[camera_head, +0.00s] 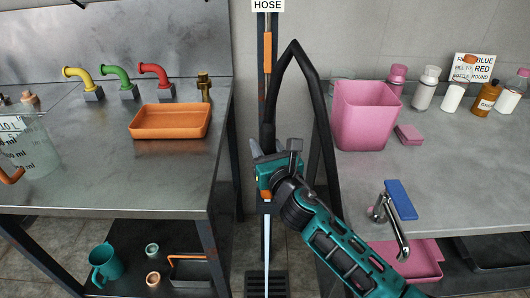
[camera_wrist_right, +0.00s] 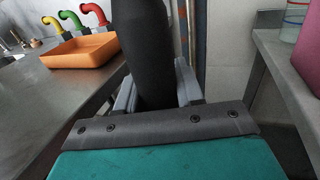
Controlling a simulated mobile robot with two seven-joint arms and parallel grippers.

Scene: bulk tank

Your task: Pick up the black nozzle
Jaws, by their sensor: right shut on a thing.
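My right gripper (camera_head: 268,158) reaches up to the post between the two counters, at the lower end of the black hose (camera_head: 318,90). In the right wrist view its two grey fingers (camera_wrist_right: 157,92) are shut around a thick black cylinder, the black nozzle (camera_wrist_right: 148,45), which stands nearly upright between them. The hose arches up and over beside the post. A thin pale stream or rod (camera_head: 267,255) shows straight below the gripper; I cannot tell which. My left gripper is not in view.
The post (camera_head: 267,70) has a HOSE sign (camera_head: 268,6). On the left counter are an orange tray (camera_head: 170,134), coloured taps (camera_head: 118,80) and a clear jug (camera_head: 32,150). On the right are a pink bin (camera_head: 362,120), several bottles and a sink tap (camera_head: 390,215). A narrow gap separates the counters.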

